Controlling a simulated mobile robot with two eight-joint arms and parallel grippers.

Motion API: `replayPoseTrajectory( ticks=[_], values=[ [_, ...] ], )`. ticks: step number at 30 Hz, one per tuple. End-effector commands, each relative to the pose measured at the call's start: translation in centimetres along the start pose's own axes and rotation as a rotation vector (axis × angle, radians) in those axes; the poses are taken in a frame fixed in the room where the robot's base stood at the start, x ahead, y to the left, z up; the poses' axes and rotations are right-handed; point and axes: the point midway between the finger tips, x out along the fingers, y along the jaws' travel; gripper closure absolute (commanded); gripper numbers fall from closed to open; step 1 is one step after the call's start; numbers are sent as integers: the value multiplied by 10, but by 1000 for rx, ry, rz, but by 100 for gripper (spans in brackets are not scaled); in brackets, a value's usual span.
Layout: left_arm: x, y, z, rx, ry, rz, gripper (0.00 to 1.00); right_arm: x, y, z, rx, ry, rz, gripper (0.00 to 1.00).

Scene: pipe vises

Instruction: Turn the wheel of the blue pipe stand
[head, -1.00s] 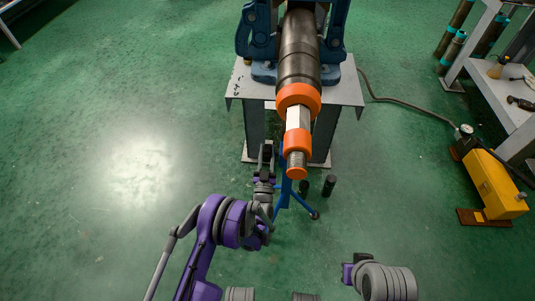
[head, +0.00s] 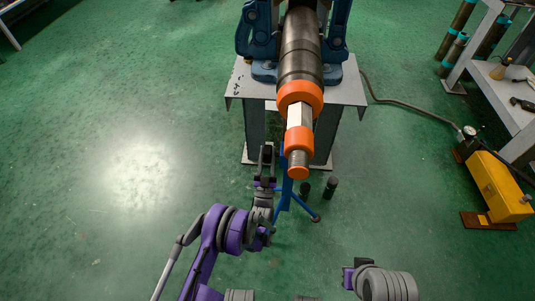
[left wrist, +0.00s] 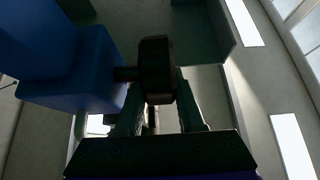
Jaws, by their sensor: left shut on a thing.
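The blue pipe stand (head: 285,196) stands on the floor under the orange-capped end of the long steel pipe (head: 300,60). Its blue body (left wrist: 85,75) fills the left of the left wrist view. The dark wheel (left wrist: 157,65) sits on a short shaft beside that body. My left gripper (head: 266,158) is beside the stand, to its left. In the left wrist view its fingers (left wrist: 160,100) are closed on either side of the wheel. The wheel cannot be made out in the head view. Only part of my right arm shows there, at the bottom right; its gripper does not.
A blue vise (head: 260,35) on a grey metal table (head: 348,85) holds the pipe. Two dark cylinders (head: 330,187) stand near the stand's legs. A yellow pump (head: 497,185) with a hose is at the right, by a shelf (head: 510,95). The left floor is clear.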

Motion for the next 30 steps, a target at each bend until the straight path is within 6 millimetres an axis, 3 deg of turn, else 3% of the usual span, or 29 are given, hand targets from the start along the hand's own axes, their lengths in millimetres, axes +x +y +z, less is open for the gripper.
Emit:
replayPoseTrajectory(
  ticks=[1,5,17,30],
  values=[
    [1,0,0,1,1,0,57,0,0,0,0,0,0,100],
    [0,0,0,1,0,0,34,0,0,0,0,0,0,100],
    [-7,0,0,0,-1,0,32,-1,0,0,0,0,0,100],
    [-88,0,-1,0,-1,0,32,-11,0,-2,0,-1,0,100]
  ],
)
